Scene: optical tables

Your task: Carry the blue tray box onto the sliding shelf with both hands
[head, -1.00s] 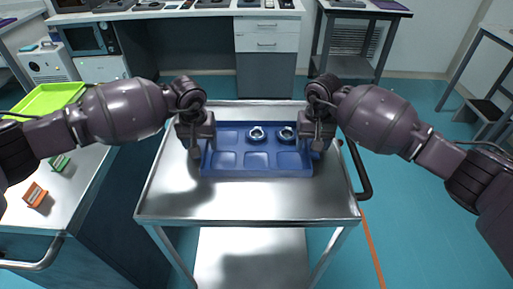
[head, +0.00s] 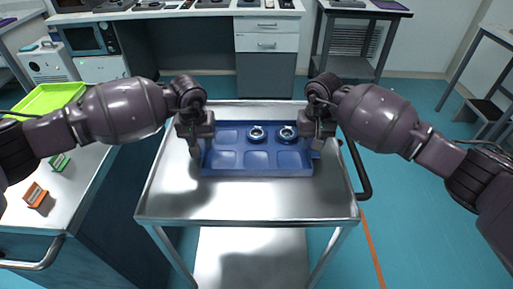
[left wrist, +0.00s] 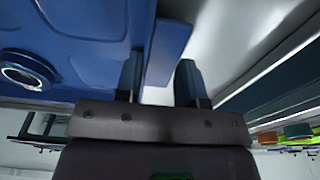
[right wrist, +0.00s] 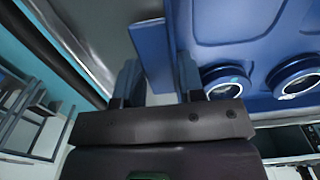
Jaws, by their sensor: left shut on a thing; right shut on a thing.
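The blue tray box (head: 257,173) is over the top of a metal cart (head: 250,207) in the head view. It has several square compartments, and two metal rings (head: 258,133) (head: 288,133) sit in its back row. My left gripper (head: 196,150) is shut on the tray's left handle, which shows between the fingers in the left wrist view (left wrist: 167,50). My right gripper (head: 318,142) is shut on the right handle, also seen in the right wrist view (right wrist: 150,55). The tray looks level. I cannot tell whether it touches the cart top. I cannot identify the sliding shelf.
The cart has a black handle (head: 360,172) on its right and a lower shelf (head: 250,258). A bench at the left holds a green tray (head: 45,99) and small orange (head: 35,195) and green (head: 59,162) blocks. The cart top is clear in front of the tray box.

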